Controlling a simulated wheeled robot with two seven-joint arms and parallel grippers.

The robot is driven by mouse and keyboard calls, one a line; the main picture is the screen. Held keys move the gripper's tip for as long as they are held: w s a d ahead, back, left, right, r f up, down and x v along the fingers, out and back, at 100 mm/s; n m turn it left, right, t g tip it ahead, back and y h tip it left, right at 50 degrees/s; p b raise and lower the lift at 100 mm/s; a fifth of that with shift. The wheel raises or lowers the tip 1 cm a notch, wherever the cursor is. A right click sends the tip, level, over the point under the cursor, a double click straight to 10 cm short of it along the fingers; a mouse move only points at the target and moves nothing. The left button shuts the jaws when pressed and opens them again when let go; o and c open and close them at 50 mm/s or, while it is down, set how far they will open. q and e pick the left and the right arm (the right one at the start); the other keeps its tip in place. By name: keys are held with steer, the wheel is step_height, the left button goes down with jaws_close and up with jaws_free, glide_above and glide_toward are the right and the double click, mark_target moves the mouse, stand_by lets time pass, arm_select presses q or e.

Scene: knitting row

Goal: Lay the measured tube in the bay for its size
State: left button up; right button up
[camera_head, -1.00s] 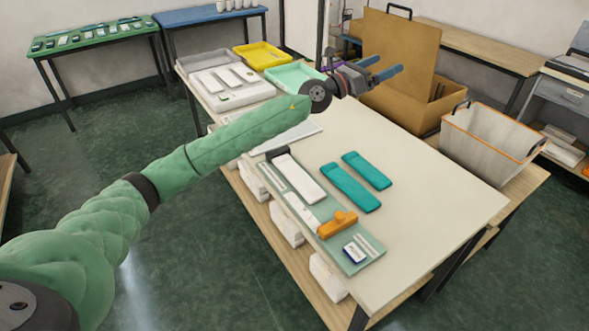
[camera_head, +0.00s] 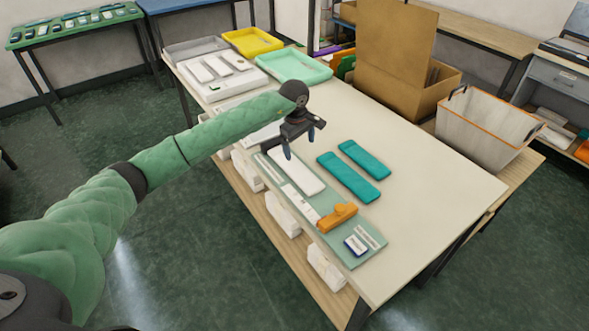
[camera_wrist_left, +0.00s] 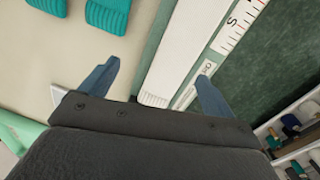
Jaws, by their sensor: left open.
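A white knitted tube (camera_head: 298,174) lies along the pale green measuring board (camera_head: 352,259), beside its printed scale. In the left wrist view the white tube (camera_wrist_left: 178,52) runs between my finger directions, with the ruler marks to its right. My left gripper (camera_head: 301,146) is open and empty above the tube's far end; it also shows in the left wrist view (camera_wrist_left: 158,72). An orange slider (camera_head: 337,217) sits on the board near the tube's near end. Beyond the table's middle are a grey tray (camera_head: 196,48), a yellow tray (camera_head: 251,41) and a mint tray (camera_head: 293,66).
Two teal tubes (camera_head: 348,178) lie on the table right of the board. A white tray (camera_head: 216,72) holds several white pieces. A cardboard box (camera_head: 405,92) and a grey bin (camera_head: 484,130) stand at the right. The table's front right is clear.

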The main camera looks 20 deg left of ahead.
mark_target(295, 167)
arm_select(q)
steer(key=shift+s+a+m+g+y, duration=0.3)
steer(key=shift+s+a+m, duration=0.1)
steer(key=shift+s+a, duration=0.15)
steer(key=shift+s+a+m, duration=0.15)
steer(key=shift+s+m, duration=0.15)
steer(key=shift+f, duration=0.1)
steer(key=shift+f+m+p, duration=0.3)
steer(key=shift+f+p, duration=0.35)
steer(key=shift+f, duration=0.6)
steer(key=shift+f+p, duration=0.25)
steer(key=shift+p, duration=0.1)
steer(key=f+p, duration=0.3)
steer(key=shift+d+f, duration=0.2)
steer(key=shift+f, duration=0.1)
steer(key=shift+w+f, duration=0.1)
steer(key=shift+f, duration=0.5)
arm_select(e)
steer(key=s+d+f, duration=0.3)
steer(key=s+f, duration=0.3)
steer(key=s, duration=0.1)
steer(key=shift+s+d, duration=0.2)
steer(key=shift+s, duration=0.1)
arm_select(q)
steer(key=c, duration=1.1)
